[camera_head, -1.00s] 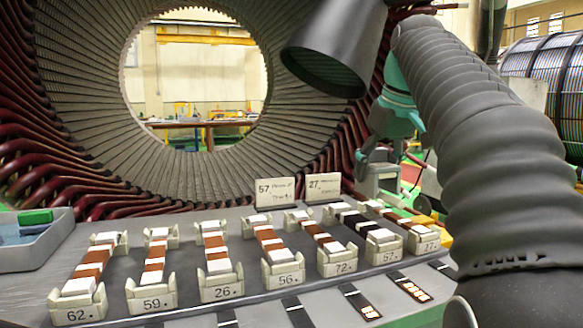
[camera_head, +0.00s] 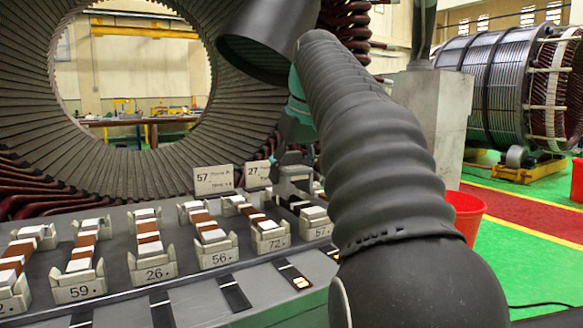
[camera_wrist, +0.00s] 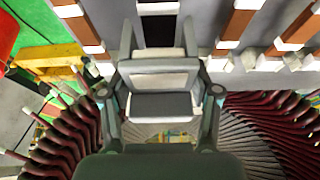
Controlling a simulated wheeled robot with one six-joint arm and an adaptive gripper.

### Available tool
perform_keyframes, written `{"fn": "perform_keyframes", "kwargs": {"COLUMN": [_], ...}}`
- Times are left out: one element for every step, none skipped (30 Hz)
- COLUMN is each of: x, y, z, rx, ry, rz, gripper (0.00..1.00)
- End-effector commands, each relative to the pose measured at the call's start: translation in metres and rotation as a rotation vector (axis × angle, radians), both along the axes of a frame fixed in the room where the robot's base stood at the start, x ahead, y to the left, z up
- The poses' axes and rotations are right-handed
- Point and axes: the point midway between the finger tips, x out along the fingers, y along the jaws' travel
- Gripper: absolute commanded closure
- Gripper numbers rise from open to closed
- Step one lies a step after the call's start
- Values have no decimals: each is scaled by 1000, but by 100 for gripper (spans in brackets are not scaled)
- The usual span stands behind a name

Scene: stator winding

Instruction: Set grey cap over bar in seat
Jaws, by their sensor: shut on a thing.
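My gripper (camera_wrist: 161,92) is shut on a grey cap (camera_wrist: 160,78), one finger on each side of it in the wrist view. The cap also shows in the head view (camera_head: 294,176), at the far end of the row of seats. A bar with black and white bands (camera_wrist: 158,32) runs up from behind the cap in the wrist view. The cap hides that bar's far end, and I cannot tell if they touch. In the head view the seat marked 57 (camera_head: 318,230) is partly hidden by my arm.
Seats marked 72 (camera_head: 270,238), 56 (camera_head: 219,252) and 26 (camera_head: 152,268) hold brown and white bars to the left. Two sign cards (camera_head: 213,180) stand behind the seats. The large stator (camera_head: 110,175) rises behind. A red bucket (camera_head: 464,215) stands at right on the floor.

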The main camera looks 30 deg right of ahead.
Motion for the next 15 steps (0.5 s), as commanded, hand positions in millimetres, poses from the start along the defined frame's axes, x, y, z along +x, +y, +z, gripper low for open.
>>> {"fn": "perform_keyframes", "kwargs": {"x": [-1,-2,-1,-1,-1,-1,-1,-1,-1,-1,-1,-1,-1,-1,-1], "y": [0,0,0,0,0,0,0,0,0,0,0,0,0,0,0], "z": [2,1,1,1,1,1,1,1,0,-1,-3,-5,-7,-9,-13], "rx": [0,0,0,0,0,0,0,0,0,0,0,0,0,0,0], "ry": [0,-1,-1,-1,-1,-1,-1,-1,-1,-1,-1,-1,-1,-1,-1], "rz": [0,1,1,1,1,1,1,1,1,1,1,1,1,1,1], "gripper": [76,76,76,76,76,76,76,76,76,76,76,76,76,76,76]}}
